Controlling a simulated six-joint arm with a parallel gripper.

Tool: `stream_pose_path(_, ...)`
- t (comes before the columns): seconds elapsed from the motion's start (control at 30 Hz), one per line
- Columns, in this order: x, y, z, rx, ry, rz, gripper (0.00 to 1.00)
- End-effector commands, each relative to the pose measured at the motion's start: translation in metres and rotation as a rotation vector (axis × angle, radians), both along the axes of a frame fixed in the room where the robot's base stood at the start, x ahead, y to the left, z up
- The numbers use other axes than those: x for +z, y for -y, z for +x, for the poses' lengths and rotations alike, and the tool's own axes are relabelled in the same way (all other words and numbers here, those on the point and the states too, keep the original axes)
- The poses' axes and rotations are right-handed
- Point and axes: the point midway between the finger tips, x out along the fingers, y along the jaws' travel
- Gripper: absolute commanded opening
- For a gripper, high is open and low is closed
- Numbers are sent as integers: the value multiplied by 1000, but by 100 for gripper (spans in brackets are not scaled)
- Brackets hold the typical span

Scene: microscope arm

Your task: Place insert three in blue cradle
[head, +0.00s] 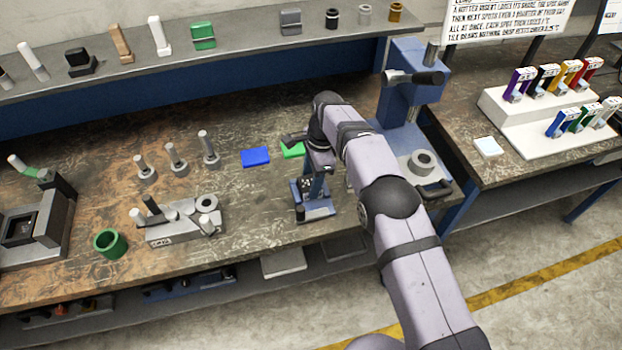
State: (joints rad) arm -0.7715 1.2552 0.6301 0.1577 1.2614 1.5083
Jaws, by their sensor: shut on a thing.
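My gripper (313,184) points down over a small dark-blue stand (318,213) at the front of the bench. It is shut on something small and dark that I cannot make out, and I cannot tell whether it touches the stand. A flat bright-blue block (255,157) lies to its left, and a green block (292,150) is partly hidden behind my wrist. I cannot tell which of the blue things is the cradle, and no label for insert three is readable.
Three grey pegs on round bases (176,158) stand to the left. In front of them are a grey block with several cylinders (170,236) and a green ring (110,243). A blue press (408,85) stands close on the right. A shelf (270,35) runs along the back.

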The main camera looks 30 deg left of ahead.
Motion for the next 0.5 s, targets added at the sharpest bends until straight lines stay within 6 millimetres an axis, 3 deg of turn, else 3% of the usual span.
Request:
stream_pose_path(0.03, -2, 0, 0, 0, 0, 0, 49)
stream_pose_path(0.1, -1, 0, 0, 0, 0, 0, 65)
stream_pose_path(0.5, 3, 0, 0, 0, 0, 0, 65)
